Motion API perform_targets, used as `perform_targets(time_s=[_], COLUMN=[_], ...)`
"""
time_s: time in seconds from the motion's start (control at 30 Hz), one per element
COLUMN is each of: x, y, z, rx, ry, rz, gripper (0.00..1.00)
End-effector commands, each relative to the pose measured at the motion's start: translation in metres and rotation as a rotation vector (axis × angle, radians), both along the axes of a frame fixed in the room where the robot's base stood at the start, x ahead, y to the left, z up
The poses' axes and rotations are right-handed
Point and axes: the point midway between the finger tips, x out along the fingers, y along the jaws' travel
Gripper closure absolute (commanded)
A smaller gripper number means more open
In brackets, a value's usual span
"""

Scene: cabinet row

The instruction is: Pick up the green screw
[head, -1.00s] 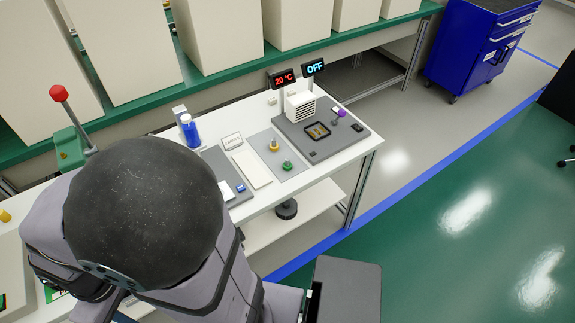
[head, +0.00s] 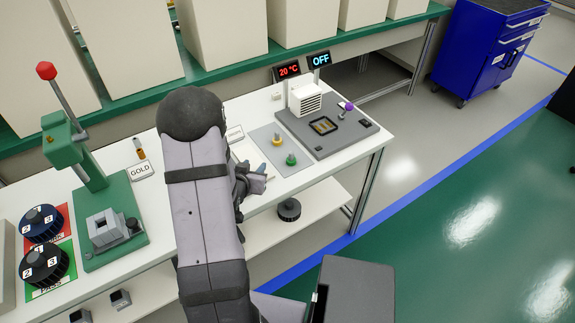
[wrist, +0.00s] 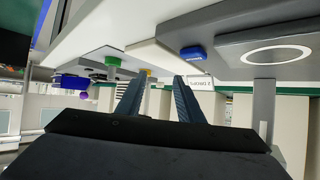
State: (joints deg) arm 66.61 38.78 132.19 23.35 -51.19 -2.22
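The green screw (head: 291,160) stands on the grey mat (head: 267,133) on the white bench, in front of the yellow screw (head: 277,139). In the wrist view the green screw (wrist: 113,62) is left of my fingers, beyond their tips. My gripper (head: 263,170) is left of the green screw and apart from it, near the bench's front edge. In the wrist view my gripper (wrist: 159,75) shows two blue-grey fingers spread apart with nothing between them, so it is open.
A grey station (head: 345,140) with a white vented box (head: 305,96) and a purple-topped lever (head: 349,105) stands right of the mat. A green press (head: 75,152) and black dials are at the left. A blue block (wrist: 193,53) shows in the wrist view.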

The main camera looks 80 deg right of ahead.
Motion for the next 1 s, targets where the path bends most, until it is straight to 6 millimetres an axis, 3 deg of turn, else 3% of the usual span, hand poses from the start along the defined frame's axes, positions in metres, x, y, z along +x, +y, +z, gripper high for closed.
perform_targets(time_s=[0.03,0.1,0.23,1.0], x=[-0.028,-0.055,-0.084,-0.093], y=[-0.010,-0.018,-0.025,-0.054], z=[-0.008,-0.009,-0.008,-0.015], rx=[-0.033,-0.076,-0.125,-0.136], ry=[0.009,0.020,0.037,0.039], rz=[-0.063,-0.125,-0.189,-0.202], gripper=[0.66,0.66,0.66,0.66])
